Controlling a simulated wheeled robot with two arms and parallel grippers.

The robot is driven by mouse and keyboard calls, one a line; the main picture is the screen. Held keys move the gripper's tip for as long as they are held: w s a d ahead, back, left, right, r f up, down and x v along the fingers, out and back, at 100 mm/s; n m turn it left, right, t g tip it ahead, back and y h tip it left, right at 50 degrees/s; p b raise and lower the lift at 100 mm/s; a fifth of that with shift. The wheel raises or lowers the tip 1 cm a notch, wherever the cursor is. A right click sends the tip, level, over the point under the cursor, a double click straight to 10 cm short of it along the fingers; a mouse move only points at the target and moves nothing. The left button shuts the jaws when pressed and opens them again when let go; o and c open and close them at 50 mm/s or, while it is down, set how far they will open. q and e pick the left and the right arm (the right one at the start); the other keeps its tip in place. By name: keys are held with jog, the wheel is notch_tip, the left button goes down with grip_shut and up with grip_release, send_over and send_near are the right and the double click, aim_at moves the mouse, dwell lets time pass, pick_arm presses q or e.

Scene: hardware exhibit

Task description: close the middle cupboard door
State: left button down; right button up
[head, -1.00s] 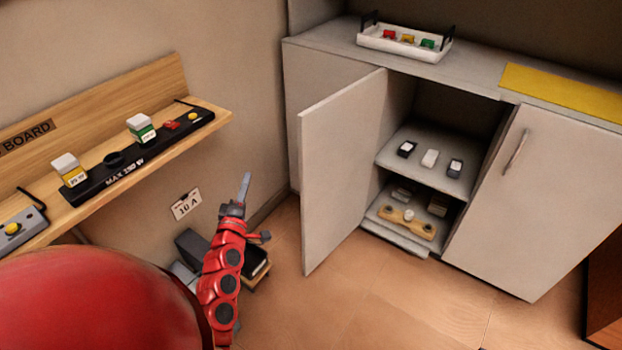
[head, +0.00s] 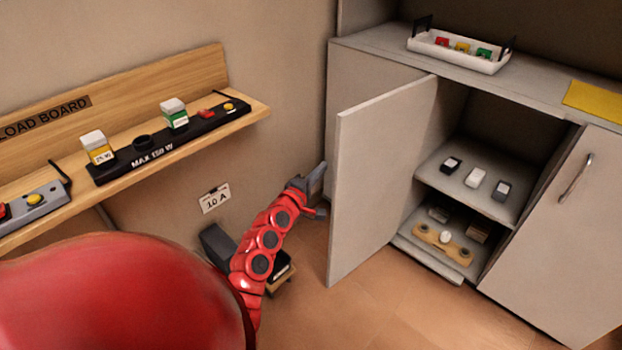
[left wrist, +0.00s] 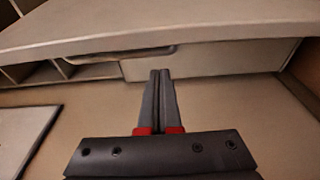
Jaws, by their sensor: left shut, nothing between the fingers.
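The middle cupboard door (head: 375,190) stands wide open, swung out toward me at the left of the cupboard opening. Its outer face is turned to the left, and the cupboard interior (head: 465,150) shows to its right. My left gripper (head: 320,184) is shut and empty, just left of the door's outer face, near its free edge; I cannot tell whether it touches. In the left wrist view, the closed fingers (left wrist: 162,75) point at a pale panel with a bar handle (left wrist: 120,54). My right gripper is not in view.
A wooden shelf (head: 250,100) with switch strips is on the left wall. A white tray (head: 470,62) stands on the cabinet top. A dark box (head: 217,243) is on the floor beside my arm. The floor before the cupboard (head: 400,300) is clear.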

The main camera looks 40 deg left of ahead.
pick_arm(q)
jog(key=shift+s+d+p, duration=0.25)
jog(key=shift+d, duration=0.65)
jog(key=shift+s+d+p, duration=0.2)
jog(key=shift+s+d, duration=0.05)
jog(key=shift+d, duration=0.6)
